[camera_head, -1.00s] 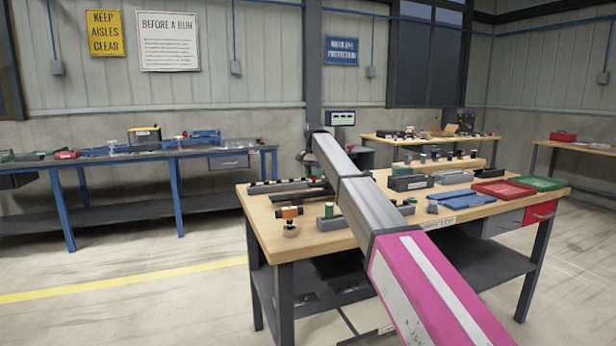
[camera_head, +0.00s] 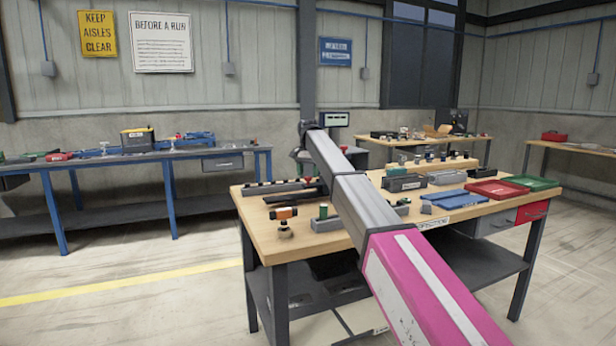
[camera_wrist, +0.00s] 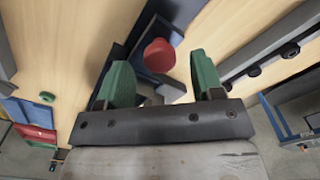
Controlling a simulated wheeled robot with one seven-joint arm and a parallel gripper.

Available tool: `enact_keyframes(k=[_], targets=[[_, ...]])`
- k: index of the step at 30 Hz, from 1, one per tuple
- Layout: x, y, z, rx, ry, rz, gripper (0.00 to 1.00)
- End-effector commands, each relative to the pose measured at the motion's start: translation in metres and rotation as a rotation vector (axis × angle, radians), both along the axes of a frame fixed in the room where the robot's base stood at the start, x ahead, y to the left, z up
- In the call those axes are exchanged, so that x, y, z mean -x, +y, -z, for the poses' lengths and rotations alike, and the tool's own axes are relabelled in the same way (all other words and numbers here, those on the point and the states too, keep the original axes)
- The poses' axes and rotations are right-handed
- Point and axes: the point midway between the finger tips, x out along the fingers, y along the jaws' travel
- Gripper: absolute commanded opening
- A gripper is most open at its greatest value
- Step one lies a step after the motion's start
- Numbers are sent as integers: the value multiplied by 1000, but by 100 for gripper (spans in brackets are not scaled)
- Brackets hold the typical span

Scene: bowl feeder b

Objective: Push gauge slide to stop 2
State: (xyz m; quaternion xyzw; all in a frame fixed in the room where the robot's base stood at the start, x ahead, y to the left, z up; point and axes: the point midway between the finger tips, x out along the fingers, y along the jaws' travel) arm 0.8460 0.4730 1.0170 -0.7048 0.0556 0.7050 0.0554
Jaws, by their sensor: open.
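My gripper (camera_wrist: 164,76) shows in the wrist view with two green fingers spread apart and nothing held between them. A red rounded knob (camera_wrist: 158,55) lies just beyond the fingertips, between them in the picture; I cannot tell whether they touch it. Dark and bluish parts below the knob are partly hidden by the left finger. A long grey rail (camera_wrist: 285,55) with black round knobs runs along the right. In the head view a rail with dark knobs (camera_head: 262,186) lies at the table's left back. Which part is the gauge slide is unclear, and no stop numbers are readable. My arm hides my gripper there.
The wooden table (camera_head: 290,245) also holds an orange-and-black piece (camera_head: 284,213), a grey block with a green knob (camera_head: 325,222), a blue tray (camera_head: 445,199), a red tray (camera_head: 497,190) and a green tray (camera_head: 530,182). Its front left edge has bare wood.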

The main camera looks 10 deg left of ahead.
Motion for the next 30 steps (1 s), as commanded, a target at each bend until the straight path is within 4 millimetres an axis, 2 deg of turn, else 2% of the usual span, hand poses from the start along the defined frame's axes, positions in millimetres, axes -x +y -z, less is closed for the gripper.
enact_keyframes(k=[12, 15, 19, 30], targets=[[-1, 0, -75, -1, -2, 0, 61], [-1, 0, -86, -1, -2, 0, 61], [0, 0, -93, -1, -1, 0, 61], [0, 0, -93, 0, -1, 0, 61]])
